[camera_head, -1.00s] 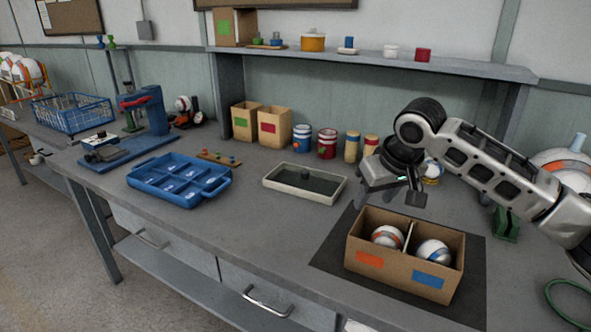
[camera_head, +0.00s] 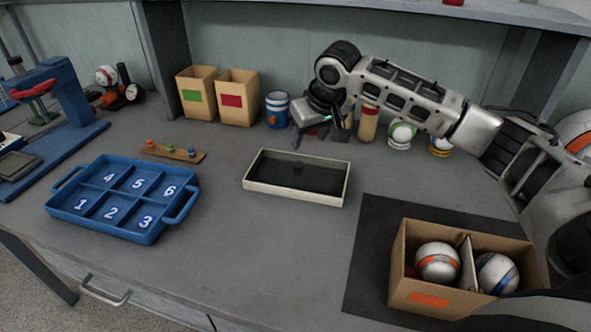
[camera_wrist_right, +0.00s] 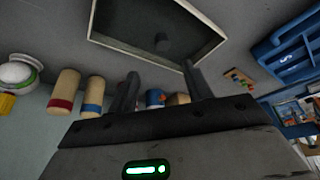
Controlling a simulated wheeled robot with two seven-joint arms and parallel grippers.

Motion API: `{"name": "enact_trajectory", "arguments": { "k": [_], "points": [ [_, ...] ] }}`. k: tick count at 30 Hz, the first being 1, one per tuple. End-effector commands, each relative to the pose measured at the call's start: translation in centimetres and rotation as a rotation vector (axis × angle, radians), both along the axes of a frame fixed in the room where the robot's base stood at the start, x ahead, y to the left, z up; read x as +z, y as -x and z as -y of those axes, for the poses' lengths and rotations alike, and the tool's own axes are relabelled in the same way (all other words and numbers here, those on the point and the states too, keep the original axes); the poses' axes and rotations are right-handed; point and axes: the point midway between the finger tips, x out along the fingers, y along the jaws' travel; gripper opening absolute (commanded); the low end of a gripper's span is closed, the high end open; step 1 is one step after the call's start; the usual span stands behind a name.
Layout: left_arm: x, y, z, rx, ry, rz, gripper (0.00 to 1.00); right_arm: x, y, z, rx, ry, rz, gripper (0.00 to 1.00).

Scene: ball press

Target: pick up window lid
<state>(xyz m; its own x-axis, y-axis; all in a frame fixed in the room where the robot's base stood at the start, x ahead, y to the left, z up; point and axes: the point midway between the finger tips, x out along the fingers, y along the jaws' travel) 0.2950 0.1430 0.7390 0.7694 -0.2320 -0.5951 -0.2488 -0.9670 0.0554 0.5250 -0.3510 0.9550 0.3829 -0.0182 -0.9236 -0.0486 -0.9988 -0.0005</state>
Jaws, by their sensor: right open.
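The window lid (camera_head: 320,183) lies flat on the bench, a pale rectangular frame around a dark pane with a small dark knob in its middle. My right gripper (camera_head: 318,138) is open and empty, above the bench at the lid's far side, pointing down. In the right wrist view the lid (camera_wrist_right: 130,28) shows at the top, beyond the two spread fingers (camera_wrist_right: 160,85), with its knob between and beyond the fingertips. The gripper is apart from the knob. My left gripper is not in view.
A blue numbered tray (camera_head: 190,211) stands left of the lid. A divided cardboard box (camera_head: 403,270) with two balls sits on a dark mat (camera_head: 371,240) at right. Cartons (camera_head: 238,110), a blue can (camera_head: 277,122) and several rollers and balls line the back. Bench around the lid is clear.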

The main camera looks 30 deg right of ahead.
Motion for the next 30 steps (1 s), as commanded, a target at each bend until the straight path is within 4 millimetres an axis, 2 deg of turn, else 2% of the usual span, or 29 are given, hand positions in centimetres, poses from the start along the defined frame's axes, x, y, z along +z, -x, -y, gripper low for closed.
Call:
{"name": "enact_trajectory", "arguments": {
  "k": [1,4,13,21,30],
  "points": [
    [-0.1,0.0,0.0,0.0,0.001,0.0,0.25,-1.2,-0.4,-0.1,0.0,-0.001,-0.003,0.5],
    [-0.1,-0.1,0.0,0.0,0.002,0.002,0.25,-2.8,-1.1,0.0,-0.001,-0.001,-0.003,0.5],
    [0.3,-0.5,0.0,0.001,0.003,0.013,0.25,-5.1,-1.9,-0.1,0.001,0.0,-0.002,0.5],
    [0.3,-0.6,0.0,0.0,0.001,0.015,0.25,-8.8,-3.0,-0.4,0.0,0.0,-0.001,0.5],
    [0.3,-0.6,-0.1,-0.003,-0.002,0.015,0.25,-9.4,-3.2,-0.4,0.001,0.002,0.001,0.5]
  ]
}}
